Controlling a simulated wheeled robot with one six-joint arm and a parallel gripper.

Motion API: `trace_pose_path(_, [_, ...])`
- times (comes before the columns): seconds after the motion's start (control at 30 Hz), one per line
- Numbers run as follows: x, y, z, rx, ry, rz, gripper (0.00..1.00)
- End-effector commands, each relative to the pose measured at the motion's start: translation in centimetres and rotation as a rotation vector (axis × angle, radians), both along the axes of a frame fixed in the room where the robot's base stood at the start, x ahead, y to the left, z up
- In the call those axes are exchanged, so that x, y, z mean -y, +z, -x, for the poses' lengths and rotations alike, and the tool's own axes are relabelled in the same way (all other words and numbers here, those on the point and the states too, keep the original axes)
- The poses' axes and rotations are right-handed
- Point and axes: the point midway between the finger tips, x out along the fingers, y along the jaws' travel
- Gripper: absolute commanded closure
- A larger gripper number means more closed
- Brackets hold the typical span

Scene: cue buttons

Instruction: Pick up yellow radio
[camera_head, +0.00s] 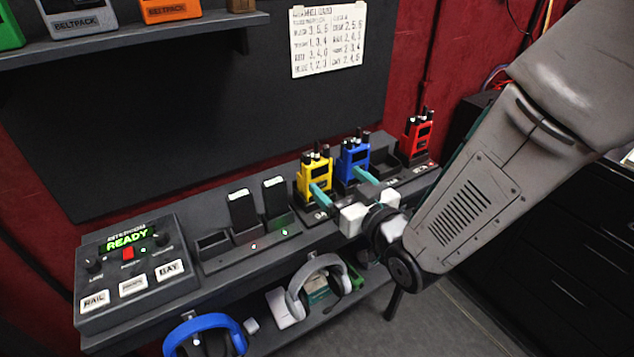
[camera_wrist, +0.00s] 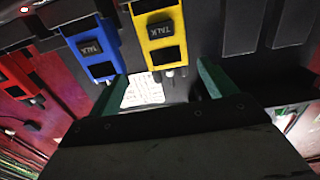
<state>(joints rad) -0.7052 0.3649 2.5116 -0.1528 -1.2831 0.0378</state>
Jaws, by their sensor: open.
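The yellow radio (camera_head: 314,178) stands upright in a dock slot on the shelf, just left of the blue radio (camera_head: 352,160). My gripper (camera_head: 343,185) is open and empty, in front of these two radios. In the head view its left teal finger overlaps the yellow radio's lower right, and its right finger overlaps the blue radio's base. In the wrist view the yellow radio (camera_wrist: 159,35) appears ahead, between the lines of the two fingers (camera_wrist: 164,78). The blue radio (camera_wrist: 91,45) lies beside the left finger there. I cannot tell whether a finger touches either radio.
A red radio (camera_head: 417,137) stands farther right on the shelf. Two black packs (camera_head: 243,210) sit in chargers to the left, near an intercom panel (camera_head: 135,262). Grey (camera_head: 318,290) and blue (camera_head: 205,325) headsets are below. A note (camera_head: 328,40) hangs behind.

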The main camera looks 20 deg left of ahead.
Motion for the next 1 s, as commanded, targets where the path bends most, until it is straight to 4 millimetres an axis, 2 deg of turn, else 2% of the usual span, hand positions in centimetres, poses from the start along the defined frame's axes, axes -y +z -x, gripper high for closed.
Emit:
trace_pose_path(0.13, [-1.2,-0.1,-0.1,0.016,0.015,-0.022,0.16])
trace_pose_path(0.6, [-5.9,0.3,-3.9,0.015,0.013,-0.021,0.16])
trace_pose_path(0.93, [-6.5,0.3,-4.4,0.015,0.013,-0.021,0.16])
trace_pose_path(0.97, [-6.5,0.3,-4.4,0.015,0.013,-0.021,0.22])
trace_pose_path(1.0, [-6.5,0.3,-4.4,0.015,0.013,-0.021,0.33])
